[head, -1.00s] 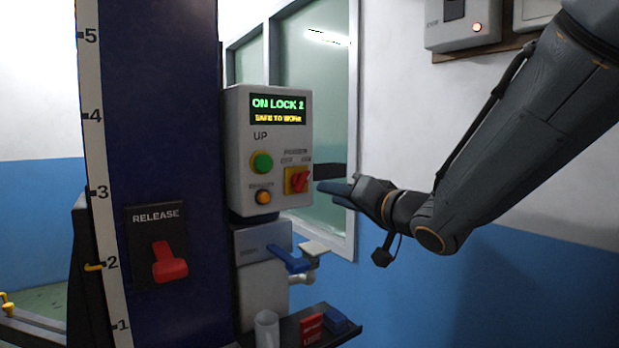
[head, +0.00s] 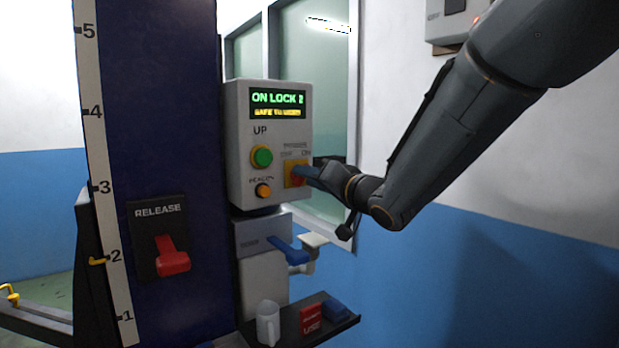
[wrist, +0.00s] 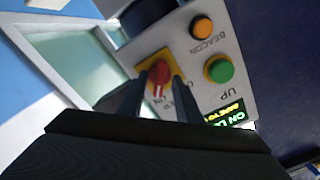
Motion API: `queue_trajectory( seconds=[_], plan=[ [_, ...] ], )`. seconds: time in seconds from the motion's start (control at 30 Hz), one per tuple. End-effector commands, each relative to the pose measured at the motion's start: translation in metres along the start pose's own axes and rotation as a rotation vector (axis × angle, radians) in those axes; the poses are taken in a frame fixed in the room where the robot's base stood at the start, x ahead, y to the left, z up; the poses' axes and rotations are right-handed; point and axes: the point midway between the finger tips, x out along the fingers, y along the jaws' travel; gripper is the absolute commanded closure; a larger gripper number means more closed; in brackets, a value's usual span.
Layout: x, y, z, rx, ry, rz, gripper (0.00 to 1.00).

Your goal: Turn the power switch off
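The power switch is a red rotary knob (wrist: 159,76) on a yellow plate (head: 288,180), low on the right of the grey control box (head: 240,145). In the wrist view, its white mark points down, toward the label side. OFF and ON lettering sits above the switch in the head view, partly unreadable. My gripper (head: 306,172) reaches in from the right with its fingertips at the switch, covering most of the knob. In the wrist view, the two fingers (wrist: 160,82) are apart, one on each side of the knob. Whether they touch it I cannot tell.
A green UP button (head: 262,156) and an orange beacon button (head: 263,190) sit left of the switch. The lit display (head: 278,105) reads ON LOCK 2. Below are a blue lever (head: 288,250) and a shelf (head: 345,320). A red release lever (head: 172,255) is on the column.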

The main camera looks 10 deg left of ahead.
Motion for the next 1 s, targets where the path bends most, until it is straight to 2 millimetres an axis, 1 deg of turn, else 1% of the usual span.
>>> queue_trajectory(
  seconds=[0.07,0.1,0.23,0.47,0.67,0.87,1.0],
  plan=[
    [-0.0001,0.0001,0.0001,0.0,0.0,0.0,0.7],
    [-0.0002,0.0001,0.0001,0.0,0.0,0.0,0.77],
    [-0.0003,0.0001,0.0001,0.0,0.0,0.0,0.99],
    [-0.0003,0.0003,0.0003,-0.006,0.0,0.001,1.0],
    [-0.0002,0.0008,0.0008,-0.059,0.0,0.0,1.0],
    [0.0,0.0015,0.0013,-0.184,0.0,0.001,1.0],
    [0.0,0.0014,0.0013,-0.308,0.001,0.0,1.0]
  ],
)
